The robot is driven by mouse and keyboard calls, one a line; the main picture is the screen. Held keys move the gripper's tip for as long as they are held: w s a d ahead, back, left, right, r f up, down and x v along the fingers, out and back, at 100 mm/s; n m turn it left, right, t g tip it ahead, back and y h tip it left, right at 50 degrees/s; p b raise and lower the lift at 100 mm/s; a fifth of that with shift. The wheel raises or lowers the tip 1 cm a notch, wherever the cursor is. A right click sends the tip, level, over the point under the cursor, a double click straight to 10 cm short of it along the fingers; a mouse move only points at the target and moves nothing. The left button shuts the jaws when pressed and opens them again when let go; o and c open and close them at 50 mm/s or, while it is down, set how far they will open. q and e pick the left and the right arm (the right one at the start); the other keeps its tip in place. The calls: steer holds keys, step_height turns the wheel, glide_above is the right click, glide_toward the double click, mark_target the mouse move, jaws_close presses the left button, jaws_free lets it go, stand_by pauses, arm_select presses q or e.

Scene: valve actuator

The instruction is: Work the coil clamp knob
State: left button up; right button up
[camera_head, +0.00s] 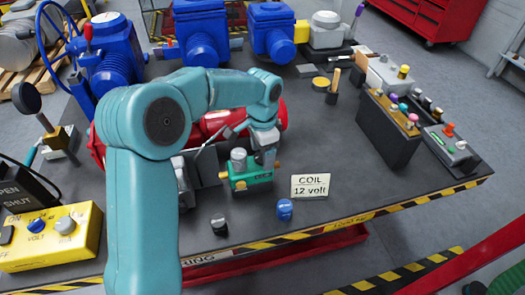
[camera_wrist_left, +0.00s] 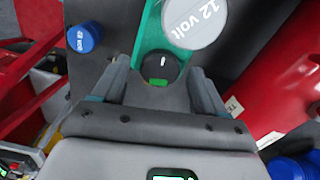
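The coil clamp knob (camera_wrist_left: 160,68) is black with a white line on its face and sits on the green valve body (camera_wrist_left: 150,32). Beside it is a grey round coil top (camera_wrist_left: 195,20) marked "12 volt". My left gripper (camera_wrist_left: 161,80) is open, with one finger to each side of the knob and visible gaps between. In the head view, my left gripper (camera_head: 265,155) points down at the right side of the green valve body (camera_head: 250,178) with the grey coil (camera_head: 238,160) on it. The knob is hidden there. My right gripper is out of view.
A "COIL 12 volt" sign (camera_head: 311,186) stands just right of the valve. A blue coil (camera_head: 284,208) and a small black part (camera_head: 219,226) stand in front. A red cylinder (camera_head: 215,122) lies behind. Blue valve actuators (camera_head: 200,35) line the back. The right front bench is clear.

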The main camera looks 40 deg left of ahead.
arm_select(q)
steer(key=shift+w, duration=0.1)
step_height(320, 180, up, 16)
steer(key=shift+r+p, duration=0.15)
steer(key=shift+p, duration=0.3)
stand_by(0.4)
